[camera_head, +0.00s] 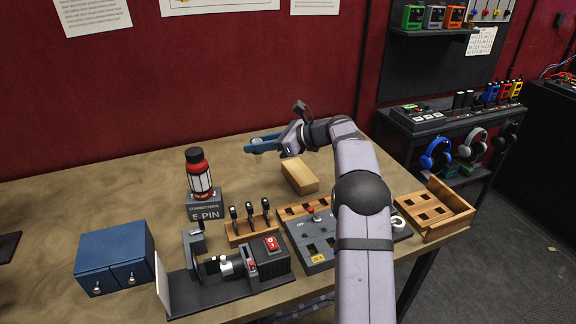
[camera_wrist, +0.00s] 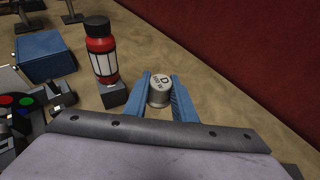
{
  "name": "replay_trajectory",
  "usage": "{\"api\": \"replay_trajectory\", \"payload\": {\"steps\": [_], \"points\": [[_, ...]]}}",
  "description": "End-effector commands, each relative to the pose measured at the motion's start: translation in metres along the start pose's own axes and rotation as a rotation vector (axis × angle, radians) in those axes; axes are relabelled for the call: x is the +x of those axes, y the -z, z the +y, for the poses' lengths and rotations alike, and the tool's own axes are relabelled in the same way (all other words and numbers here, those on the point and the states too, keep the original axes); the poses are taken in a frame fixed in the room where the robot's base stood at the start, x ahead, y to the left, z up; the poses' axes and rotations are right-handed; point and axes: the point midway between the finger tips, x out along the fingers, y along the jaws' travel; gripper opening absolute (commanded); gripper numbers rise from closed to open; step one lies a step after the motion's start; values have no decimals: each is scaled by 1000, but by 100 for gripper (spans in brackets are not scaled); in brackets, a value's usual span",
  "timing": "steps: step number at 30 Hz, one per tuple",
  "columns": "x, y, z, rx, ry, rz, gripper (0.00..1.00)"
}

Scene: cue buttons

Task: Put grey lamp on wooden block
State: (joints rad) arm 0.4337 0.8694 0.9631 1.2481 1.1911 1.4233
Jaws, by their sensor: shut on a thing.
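My gripper (camera_head: 262,143) is shut on the grey lamp (camera_wrist: 159,92), a small round grey piece with a "D" on its top, held between the two blue fingers (camera_wrist: 161,95). In the head view only a little of the lamp shows between the fingers. The wooden block (camera_head: 300,177), a plain light-brown box, rests on the table, below and to the right of my fingertips in the head view. The lamp is held above the table, apart from the block. The block does not show in the wrist view.
A red and white bottle-like object (camera_head: 199,173) stands on a grey box (camera_head: 205,205) left of the block. Several upright levers (camera_head: 250,216), a button panel (camera_head: 318,243), a blue cabinet (camera_head: 115,260) and a slotted wooden tray (camera_head: 436,209) occupy the front. The table's back left is clear.

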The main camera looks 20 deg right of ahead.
Motion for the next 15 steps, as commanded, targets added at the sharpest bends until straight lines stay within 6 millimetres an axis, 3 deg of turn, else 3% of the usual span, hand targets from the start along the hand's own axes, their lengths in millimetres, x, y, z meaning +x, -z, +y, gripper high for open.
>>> {"api": "replay_trajectory", "payload": {"steps": [1,3,7,10,15], "points": [[-19,-14,-8,3,22,-2,2],[-43,-24,-16,19,52,-2,2],[-88,-34,-33,64,152,-2,2],[-100,-21,-47,109,249,-1,2],[-100,11,-68,168,385,-2,2]]}}
